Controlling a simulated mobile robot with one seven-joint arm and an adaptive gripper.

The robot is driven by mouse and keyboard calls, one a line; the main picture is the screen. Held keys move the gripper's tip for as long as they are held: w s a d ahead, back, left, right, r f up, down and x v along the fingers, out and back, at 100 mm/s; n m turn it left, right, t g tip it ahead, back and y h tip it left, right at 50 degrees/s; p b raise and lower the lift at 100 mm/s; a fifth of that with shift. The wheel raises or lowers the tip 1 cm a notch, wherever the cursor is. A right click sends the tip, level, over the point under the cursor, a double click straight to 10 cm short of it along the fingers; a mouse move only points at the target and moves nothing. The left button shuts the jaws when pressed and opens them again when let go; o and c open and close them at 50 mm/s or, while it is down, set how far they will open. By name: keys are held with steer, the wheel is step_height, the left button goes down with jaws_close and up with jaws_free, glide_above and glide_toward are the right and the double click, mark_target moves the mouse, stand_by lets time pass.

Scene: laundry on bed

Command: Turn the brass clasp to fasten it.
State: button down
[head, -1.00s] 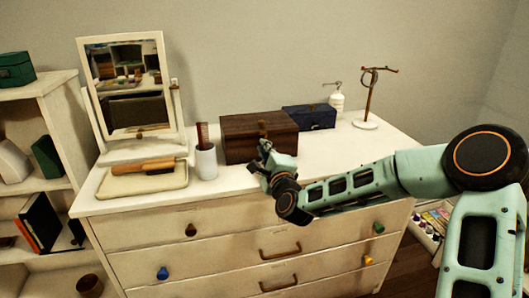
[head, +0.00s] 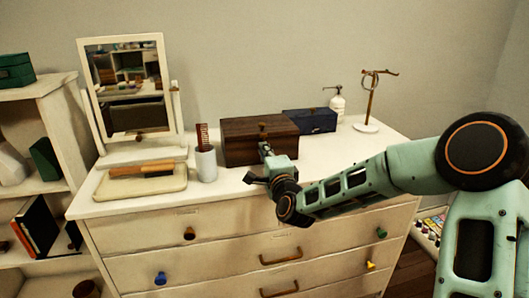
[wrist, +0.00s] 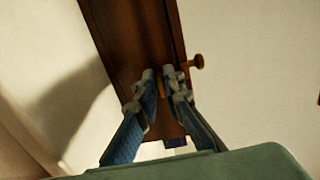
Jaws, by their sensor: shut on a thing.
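The dark wooden box (head: 238,142) sits on the dresser top in the head view, with a small brass knob (head: 262,127) on its upper front. In the wrist view the box (wrist: 135,35) runs slantwise and the brass knob (wrist: 196,62) sticks out at its right edge. My gripper (head: 264,149) is at the front of the box. In the wrist view my gripper (wrist: 161,82) is shut on a small brass piece, apparently the clasp, mostly hidden between the fingertips. Its exact turn cannot be told.
A navy box (head: 310,121), a white pump bottle (head: 337,104) and a stand (head: 367,126) are to the right. A cup with a comb (head: 206,164), a tray with a brush (head: 120,187) and a mirror (head: 125,90) are to the left. The dresser front edge is clear.

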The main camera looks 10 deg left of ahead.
steer(key=c, duration=2.2)
jaws_free()
steer(key=shift+o, duration=0.2)
steer(key=shift+s, duration=0.1)
steer(key=v, duration=1.2)
steer(key=shift+a, duration=0.1)
